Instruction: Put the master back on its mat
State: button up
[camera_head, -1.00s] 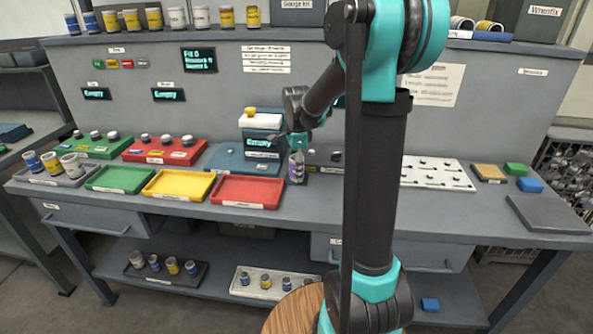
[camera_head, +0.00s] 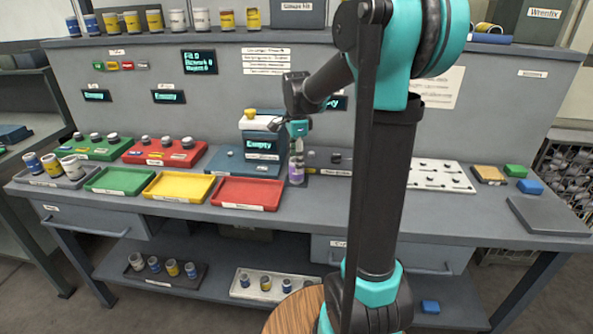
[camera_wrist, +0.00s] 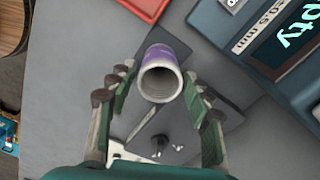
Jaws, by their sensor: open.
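The master appears to be a purple-banded, pale-rimmed cylinder (camera_head: 297,172), standing upright near the rear middle of the bench. In the wrist view the cylinder (camera_wrist: 161,76) shows its open top. A dark grey flat piece (camera_wrist: 222,112), possibly its mat, lies beside and under it; I cannot tell how fully the cylinder rests on it. My gripper (camera_head: 298,136) is just above the cylinder. In the wrist view my gripper (camera_wrist: 160,105) is open, its fingers apart on either side of the view, with no visible contact with the cylinder.
A blue box with a screen (camera_head: 262,146) stands close left of the cylinder. A red tray (camera_head: 247,193) lies in front left, with yellow (camera_head: 178,185) and green (camera_head: 120,180) trays further left. A white studded board (camera_head: 440,177) lies right. Bare bench is in front.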

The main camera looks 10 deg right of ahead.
notch_tip(320, 180, up, 8)
jog(key=shift+f, duration=0.25)
